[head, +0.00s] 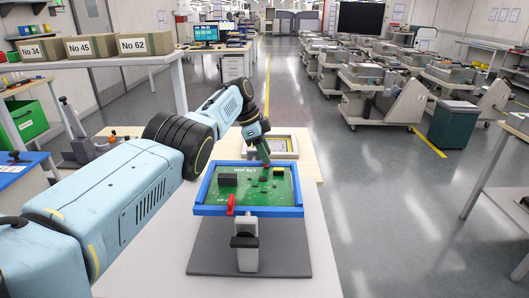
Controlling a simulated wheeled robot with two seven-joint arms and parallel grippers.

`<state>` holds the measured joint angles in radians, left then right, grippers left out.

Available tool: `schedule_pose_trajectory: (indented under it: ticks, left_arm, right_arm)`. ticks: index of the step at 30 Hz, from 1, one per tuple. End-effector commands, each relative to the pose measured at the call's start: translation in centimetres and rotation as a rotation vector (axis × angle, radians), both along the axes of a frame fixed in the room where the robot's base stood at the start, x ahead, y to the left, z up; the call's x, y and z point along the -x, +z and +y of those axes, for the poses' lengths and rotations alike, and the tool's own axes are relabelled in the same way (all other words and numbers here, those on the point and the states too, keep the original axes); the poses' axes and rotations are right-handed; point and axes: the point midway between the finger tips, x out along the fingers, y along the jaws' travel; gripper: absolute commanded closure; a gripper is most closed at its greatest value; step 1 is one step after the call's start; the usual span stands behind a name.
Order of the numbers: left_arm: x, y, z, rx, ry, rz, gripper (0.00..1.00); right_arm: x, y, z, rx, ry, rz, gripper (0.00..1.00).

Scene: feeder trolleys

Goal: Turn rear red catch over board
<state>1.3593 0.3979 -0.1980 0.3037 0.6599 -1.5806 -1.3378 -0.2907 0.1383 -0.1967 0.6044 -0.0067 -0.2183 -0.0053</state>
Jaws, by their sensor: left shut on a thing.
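A green circuit board (262,194) with dark parts lies in a blue frame (250,211) on a stand in front of me. A red front catch (231,204) stands at the near edge of the frame. The red rear catch (267,165) is at the far edge, mostly hidden by my left gripper (264,158). My left gripper reaches down from the far side of the frame and is shut on the rear catch. How far that catch is turned over the board cannot be told. My right gripper is not in view.
The stand's post (246,252) rises from a dark grey mat (285,250) on the white table. A light tray (284,146) lies behind the frame. Boxes marked No 34, No 45 and No 62 (146,43) stand on a shelf at the left. Open floor lies to the right.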

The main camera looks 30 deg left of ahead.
Motion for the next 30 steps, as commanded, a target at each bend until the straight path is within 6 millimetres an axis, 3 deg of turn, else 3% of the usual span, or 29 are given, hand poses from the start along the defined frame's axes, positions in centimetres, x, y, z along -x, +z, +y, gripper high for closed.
schedule_pose_trajectory:
  ticks: [2, 3, 8, 20, 30]
  left_arm:
    - [0.0, 0.1, 0.0, 0.0, -0.002, -0.002, 0.86]
    - [0.0, 0.1, 0.0, 0.0, -0.002, -0.002, 0.62]
    - [0.0, 0.1, 0.0, 0.0, -0.001, -0.002, 0.42]
    - [0.1, 0.8, 0.3, 0.0, 0.0, -0.001, 0.42]
    - [1.4, 7.3, 2.5, 0.0, 0.001, -0.006, 0.42]
  right_arm:
    - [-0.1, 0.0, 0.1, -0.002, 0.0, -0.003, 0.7]
    - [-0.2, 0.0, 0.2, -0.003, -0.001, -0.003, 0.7]
    - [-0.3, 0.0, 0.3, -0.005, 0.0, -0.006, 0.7]
    - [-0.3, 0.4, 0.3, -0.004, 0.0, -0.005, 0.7]
    - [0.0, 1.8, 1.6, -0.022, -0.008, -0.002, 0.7]
